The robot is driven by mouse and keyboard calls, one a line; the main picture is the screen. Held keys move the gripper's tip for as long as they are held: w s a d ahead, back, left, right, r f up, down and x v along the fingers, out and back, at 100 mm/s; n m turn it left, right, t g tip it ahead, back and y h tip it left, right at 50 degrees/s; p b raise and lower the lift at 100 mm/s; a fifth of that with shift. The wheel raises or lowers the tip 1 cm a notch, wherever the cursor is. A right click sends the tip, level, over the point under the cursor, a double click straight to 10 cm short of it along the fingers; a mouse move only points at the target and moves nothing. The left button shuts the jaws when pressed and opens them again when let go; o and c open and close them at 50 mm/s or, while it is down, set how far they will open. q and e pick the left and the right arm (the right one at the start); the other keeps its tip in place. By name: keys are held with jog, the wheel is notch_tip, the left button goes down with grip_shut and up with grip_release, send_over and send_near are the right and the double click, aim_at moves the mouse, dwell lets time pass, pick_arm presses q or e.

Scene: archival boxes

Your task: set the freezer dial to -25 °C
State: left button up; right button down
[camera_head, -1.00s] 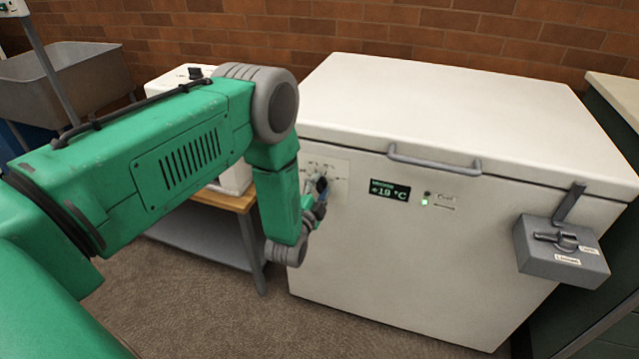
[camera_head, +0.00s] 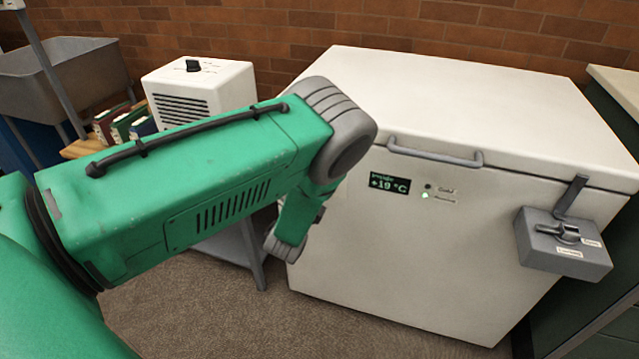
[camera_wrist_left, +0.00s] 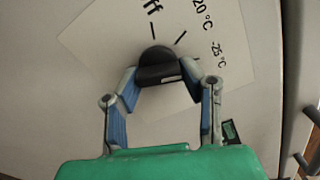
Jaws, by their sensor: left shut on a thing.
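The white chest freezer (camera_head: 430,250) has a small display (camera_head: 389,184) that reads +19 °C, with a green light beside it. The black freezer dial (camera_wrist_left: 157,60) sits on a pale plate (camera_wrist_left: 100,40) marked Off, -20 °C and -25 °C in the left wrist view. I cannot tell which mark the dial points at. My left gripper (camera_wrist_left: 161,78) is shut on the dial, a finger on each side of it. In the head view my own arm hides the dial and the fingertips. My right gripper is not in view.
A grey latch box (camera_head: 563,243) hangs at the freezer's right front, and a grey handle (camera_head: 435,151) runs along the lid. A white vented unit with a black knob (camera_head: 193,66) and several binders (camera_head: 128,122) stand at left. A grey basin (camera_head: 65,80) is behind.

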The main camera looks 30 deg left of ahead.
pick_arm(q)
jog(key=shift+s+f+m, duration=0.2)
jog(key=shift+f+m, duration=0.1)
dwell(0.4)
jog(key=o, duration=1.1)
jog(key=shift+o, duration=0.2)
jog(key=shift+w+r, duration=0.1)
jog(key=v, duration=1.2)
jog(key=shift+a, duration=0.1)
